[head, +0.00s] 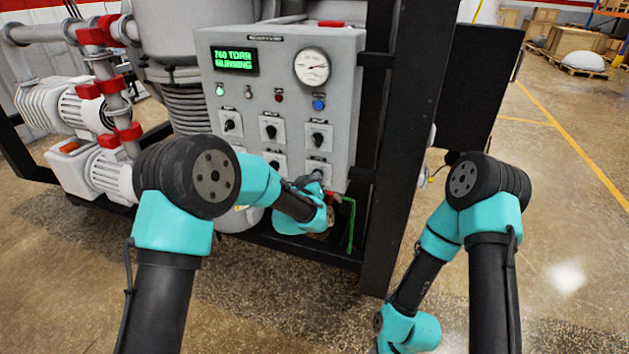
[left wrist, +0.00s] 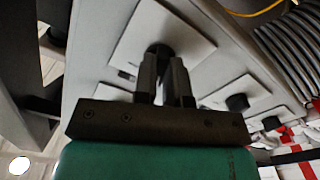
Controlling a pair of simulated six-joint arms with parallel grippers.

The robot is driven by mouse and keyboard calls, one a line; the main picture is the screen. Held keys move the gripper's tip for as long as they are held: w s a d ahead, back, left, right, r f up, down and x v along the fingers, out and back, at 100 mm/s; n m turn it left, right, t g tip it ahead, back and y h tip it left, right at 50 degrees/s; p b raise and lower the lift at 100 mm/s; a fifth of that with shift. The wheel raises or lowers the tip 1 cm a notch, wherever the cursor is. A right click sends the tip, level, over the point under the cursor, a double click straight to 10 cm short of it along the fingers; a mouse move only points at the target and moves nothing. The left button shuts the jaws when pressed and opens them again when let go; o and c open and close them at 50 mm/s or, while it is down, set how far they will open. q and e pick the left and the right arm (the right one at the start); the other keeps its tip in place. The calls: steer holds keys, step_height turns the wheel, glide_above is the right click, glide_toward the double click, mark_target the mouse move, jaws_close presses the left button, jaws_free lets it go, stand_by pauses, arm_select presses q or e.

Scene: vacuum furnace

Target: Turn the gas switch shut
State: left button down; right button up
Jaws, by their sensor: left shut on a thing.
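The grey control panel (head: 345,110) carries rows of black rotary switches on white plates. My left gripper (head: 315,179) is at the lower right switch (head: 319,166), approaching from below. In the left wrist view, my left gripper's two fingers (left wrist: 164,78) are closed on a black switch knob (left wrist: 157,48), with its white plate (left wrist: 188,30) behind. The fingers hide most of the knob, so its angle cannot be told. The switch labels are too small to read, so I cannot confirm which is the gas switch. My right gripper is out of view; only its arm shows.
The panel has a green display (head: 234,60) reading 760 TORR, a round gauge (head: 312,67) and several lamps. Another switch (left wrist: 237,102) sits beside the held one. A black frame post (head: 405,130) stands right of the panel.

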arm_select(q)
steer(key=shift+n, duration=0.6)
steer(key=c, duration=1.2)
jaws_free()
steer(key=shift+s, duration=0.1)
steer(key=v, duration=1.7)
steer(key=shift+s+a+r, duration=0.1)
steer(key=shift+a, duration=0.05)
